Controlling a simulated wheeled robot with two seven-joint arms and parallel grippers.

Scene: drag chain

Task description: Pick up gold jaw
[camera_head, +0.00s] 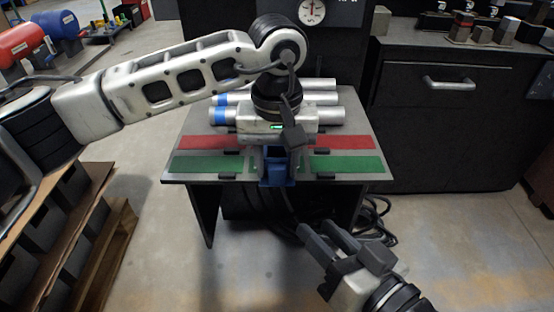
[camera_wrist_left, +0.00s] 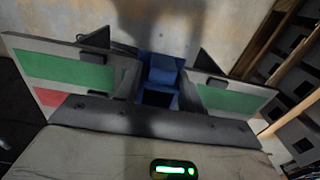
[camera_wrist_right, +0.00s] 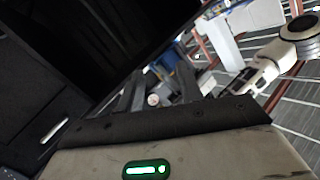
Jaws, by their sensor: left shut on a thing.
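My left gripper (camera_head: 277,160) points down at the near edge of the small table. It is shut on a blue block-like part (camera_head: 277,180), which also shows between its fingers in the left wrist view (camera_wrist_left: 161,72). The fingers and wrist hide much of this part, and I cannot tell whether it rests on the table. My right gripper (camera_head: 314,227) is low in front of the table, its two dark fingers apart with nothing seen between them. I cannot pick out a gold jaw for certain; several small metal and brownish blocks (camera_head: 508,30) stand on the dark bench at the back right.
The small table (camera_head: 375,143) carries red (camera_head: 341,142) and green (camera_head: 347,164) strips and several silver tubes (camera_head: 318,100). Cables lie below it. A dark cabinet (camera_head: 460,130) stands at the right and a wooden rack (camera_head: 120,225) at the left. Floor in front is clear.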

